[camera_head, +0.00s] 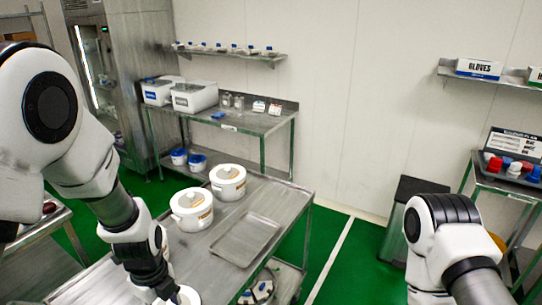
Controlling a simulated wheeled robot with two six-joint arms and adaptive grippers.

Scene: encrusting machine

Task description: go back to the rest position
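My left arm comes in from the left and reaches down over the near end of the metal table. My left gripper (166,290) is dark and low in the picture, close to a white round thing (187,296) cut by the bottom edge. Whether its fingers are open or touching that thing cannot be told. My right arm shows at the lower right, and its gripper is outside the picture. Two white lidded pots, one nearer (190,212) and one farther (228,184), stand upright on the table, apart from my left gripper.
An empty metal tray (246,239) lies on the metal table (283,190). A back bench (262,122) holds white boxes and jars. A dark bin (398,222) stands near the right arm. A right-hand rack (505,186) holds coloured-lidded items. Green floor (340,262) is open between.

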